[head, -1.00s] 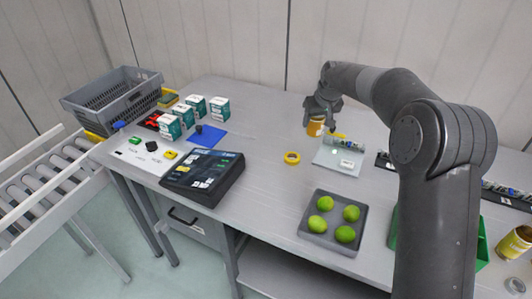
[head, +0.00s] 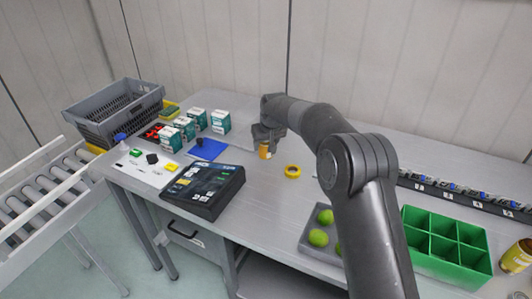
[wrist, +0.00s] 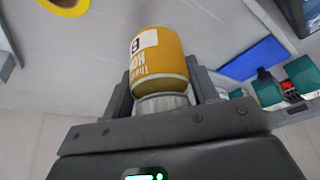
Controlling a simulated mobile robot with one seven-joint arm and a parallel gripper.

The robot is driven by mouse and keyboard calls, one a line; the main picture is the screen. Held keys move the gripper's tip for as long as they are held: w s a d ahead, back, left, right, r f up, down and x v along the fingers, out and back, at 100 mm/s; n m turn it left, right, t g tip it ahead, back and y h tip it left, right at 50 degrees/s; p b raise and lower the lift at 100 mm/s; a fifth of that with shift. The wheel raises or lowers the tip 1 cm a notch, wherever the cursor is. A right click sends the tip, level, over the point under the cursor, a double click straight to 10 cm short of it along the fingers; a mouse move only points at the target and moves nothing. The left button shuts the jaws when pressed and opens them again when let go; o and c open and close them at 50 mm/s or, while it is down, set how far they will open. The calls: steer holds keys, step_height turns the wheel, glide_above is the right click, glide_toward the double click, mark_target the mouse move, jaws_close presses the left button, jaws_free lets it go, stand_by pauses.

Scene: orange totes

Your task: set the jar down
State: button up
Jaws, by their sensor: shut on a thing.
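The jar (head: 264,152) is orange-yellow with a pale label, and it also shows in the wrist view (wrist: 158,55). My gripper (head: 265,140) is shut on the jar, with a finger on each side of it in the wrist view (wrist: 163,88). The jar is over the grey table (head: 260,205), between the blue mat and the yellow tape ring. I cannot tell whether its base touches the table.
The yellow tape ring (head: 292,171) lies just right of the jar. The blue mat (head: 207,151) and several white-green boxes (head: 221,121) are to the left. A black panel (head: 203,190) lies front left. A grey tray of limes (head: 312,249) and a green divided bin (head: 445,241) are front right.

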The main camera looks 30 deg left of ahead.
mark_target(266, 153)
steer(key=shift+f, duration=1.95)
steer(key=shift+f, duration=0.15)
steer(key=o, duration=1.2)
steer(key=v, duration=1.2)
